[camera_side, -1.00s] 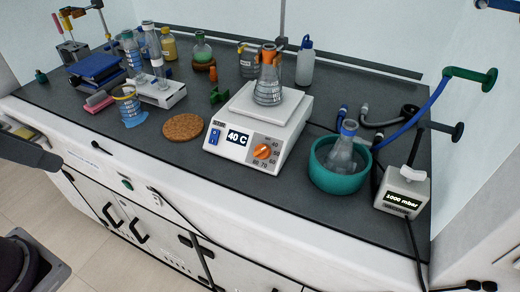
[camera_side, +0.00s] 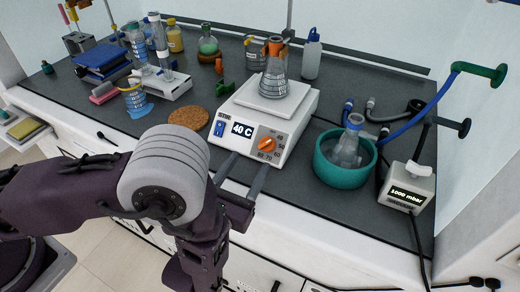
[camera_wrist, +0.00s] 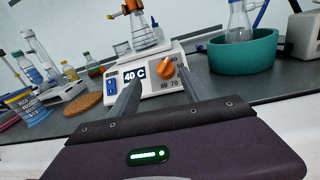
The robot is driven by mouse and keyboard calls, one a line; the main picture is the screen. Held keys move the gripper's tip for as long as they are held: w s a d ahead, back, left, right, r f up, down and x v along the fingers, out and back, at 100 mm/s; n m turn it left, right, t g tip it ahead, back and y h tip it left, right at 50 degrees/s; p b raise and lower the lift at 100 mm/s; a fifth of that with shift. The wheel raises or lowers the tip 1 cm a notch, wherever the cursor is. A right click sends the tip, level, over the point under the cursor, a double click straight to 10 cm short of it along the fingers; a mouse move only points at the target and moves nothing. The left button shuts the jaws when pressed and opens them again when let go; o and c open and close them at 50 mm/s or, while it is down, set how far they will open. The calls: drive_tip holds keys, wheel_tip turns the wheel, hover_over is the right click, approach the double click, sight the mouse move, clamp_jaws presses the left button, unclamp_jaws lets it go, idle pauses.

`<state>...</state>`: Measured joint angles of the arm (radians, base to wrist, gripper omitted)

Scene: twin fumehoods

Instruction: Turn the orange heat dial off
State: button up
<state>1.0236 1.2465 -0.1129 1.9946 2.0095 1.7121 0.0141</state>
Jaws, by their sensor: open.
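The orange heat dial (camera_side: 267,144) is on the front face of a white hotplate (camera_side: 300,118), right of its display, which reads 40 C. In the wrist view the orange dial (camera_wrist: 167,69) shows with numbers around it, including 70 and 80. My gripper (camera_side: 242,168) is open and empty, its two fingers pointing at the hotplate's front from just below the dial. In the wrist view my gripper (camera_wrist: 162,88) has its fingers spread, with the dial beyond and between them, nearer the right finger. I see no contact with the dial. A conical flask (camera_side: 273,78) stands on the hotplate.
A teal bowl (camera_side: 344,174) holding a flask stands right of the hotplate. A 1000 mbar box (camera_side: 407,187) is further right. A cork mat (camera_side: 188,118) lies to the left. A blue switch (camera_side: 219,129) sits left of the display.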

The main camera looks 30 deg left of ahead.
sight(265, 147)
drive_tip(key=shift+h, duration=0.3)
drive_tip(key=w, duration=0.7)
drive_tip(key=shift+d+f, duration=0.25)
drive_tip(key=shift+f, duration=0.1)
drive_tip(key=shift+s, duration=0.1)
drive_tip(key=shift+c, duration=0.4)
clamp_jaws()
